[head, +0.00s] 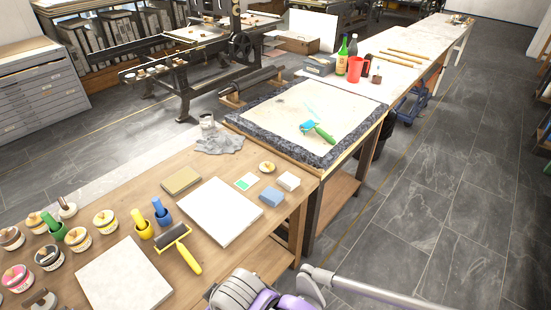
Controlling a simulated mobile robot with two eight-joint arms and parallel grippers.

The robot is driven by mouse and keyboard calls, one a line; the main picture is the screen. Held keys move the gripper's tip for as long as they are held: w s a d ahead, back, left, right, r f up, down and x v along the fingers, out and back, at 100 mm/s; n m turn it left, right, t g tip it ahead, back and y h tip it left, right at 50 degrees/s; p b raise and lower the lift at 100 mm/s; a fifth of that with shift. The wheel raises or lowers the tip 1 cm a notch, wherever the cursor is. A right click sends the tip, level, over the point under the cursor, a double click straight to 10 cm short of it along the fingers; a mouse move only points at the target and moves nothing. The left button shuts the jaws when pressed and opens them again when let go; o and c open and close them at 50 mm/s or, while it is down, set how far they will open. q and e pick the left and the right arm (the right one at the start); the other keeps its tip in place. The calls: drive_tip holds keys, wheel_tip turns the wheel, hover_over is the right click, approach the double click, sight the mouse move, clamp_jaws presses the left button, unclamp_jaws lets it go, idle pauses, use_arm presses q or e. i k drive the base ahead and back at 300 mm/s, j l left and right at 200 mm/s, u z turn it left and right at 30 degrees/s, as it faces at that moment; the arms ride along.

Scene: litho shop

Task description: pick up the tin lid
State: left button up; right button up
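A small round gold-coloured disc (267,168), which looks like the tin lid, lies flat on the wooden table (150,190) near its far right part. It has a small darker patch on top and lies apart from the other things. Several round tins (105,222) with coloured or tan tops stand at the table's left end; I cannot tell which have loose lids. Grey and purple parts of my own arm show at the bottom edge. No gripper fingers are in view.
A yellow-handled roller (178,243) lies nearer. A dark-edged stone slab (318,112) stands behind.

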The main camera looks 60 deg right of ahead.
sight(267, 167)
drive_tip(key=i+l+z, duration=0.1)
drive_tip(key=l, duration=0.4)
drive_tip(key=i+l+z, duration=0.1)
drive_tip(key=i+l, duration=0.25)
drive_tip(key=i+l+z, duration=0.1)
drive_tip(key=i+l, duration=0.15)
drive_tip(key=l, duration=0.35)
drive_tip(key=i+l+z, duration=0.1)
drive_tip(key=i+l, duration=0.15)
drive_tip(key=l, duration=0.2)
